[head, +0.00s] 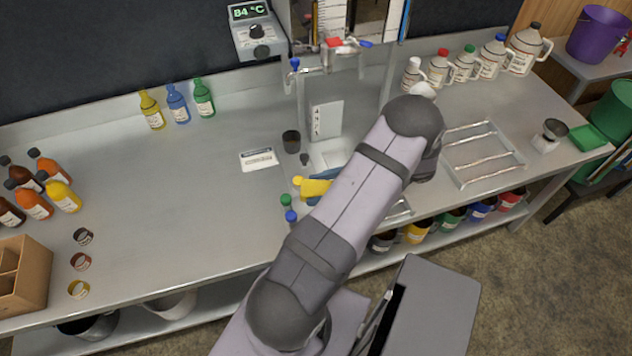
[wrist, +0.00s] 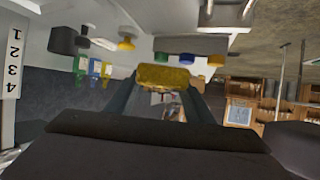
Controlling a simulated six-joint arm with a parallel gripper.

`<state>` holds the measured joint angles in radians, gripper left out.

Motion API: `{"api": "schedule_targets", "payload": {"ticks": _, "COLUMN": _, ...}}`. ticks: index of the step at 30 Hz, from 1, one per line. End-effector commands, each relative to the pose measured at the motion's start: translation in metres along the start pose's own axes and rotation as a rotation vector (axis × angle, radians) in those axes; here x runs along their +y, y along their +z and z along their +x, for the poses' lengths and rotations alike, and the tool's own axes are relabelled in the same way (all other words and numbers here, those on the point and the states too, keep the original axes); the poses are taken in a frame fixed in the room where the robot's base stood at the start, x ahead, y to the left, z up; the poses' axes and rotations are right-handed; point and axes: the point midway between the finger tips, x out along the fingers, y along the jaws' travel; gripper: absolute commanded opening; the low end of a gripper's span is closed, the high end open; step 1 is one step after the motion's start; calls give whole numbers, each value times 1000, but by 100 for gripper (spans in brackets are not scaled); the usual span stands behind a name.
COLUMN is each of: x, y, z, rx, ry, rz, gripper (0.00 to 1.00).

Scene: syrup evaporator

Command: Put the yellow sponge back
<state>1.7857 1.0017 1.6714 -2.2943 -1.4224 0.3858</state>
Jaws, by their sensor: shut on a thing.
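The yellow sponge (wrist: 167,77) sits between the two fingertips of my gripper (wrist: 160,92) in the wrist view, and the gripper is shut on it. The fingers press its left and right sides. The wrist picture looks upside down, and I cannot tell how high the sponge is above the counter.
A dark cup (head: 291,141) and a white card (head: 258,160) lie left of the tap stand. A wire rack (head: 482,154) is at right, jugs (head: 440,68) behind. The counter's left middle is clear.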

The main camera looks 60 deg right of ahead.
Motion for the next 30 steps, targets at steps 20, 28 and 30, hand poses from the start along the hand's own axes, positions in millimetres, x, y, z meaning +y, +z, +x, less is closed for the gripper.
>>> {"api": "schedule_targets", "payload": {"ticks": 20, "x": 0, "y": 38, "z": 18, "rx": 0, "ry": 2, "rz": 0, "gripper": 23}}
{"api": "schedule_targets", "payload": {"ticks": 28, "x": 0, "y": 57, "z": 27, "rx": -1, "ry": 3, "rz": 0, "gripper": 23}}
{"api": "schedule_targets", "payload": {"ticks": 30, "x": 0, "y": 59, "z": 28, "rx": -1, "ry": 3, "rz": 0, "gripper": 23}}
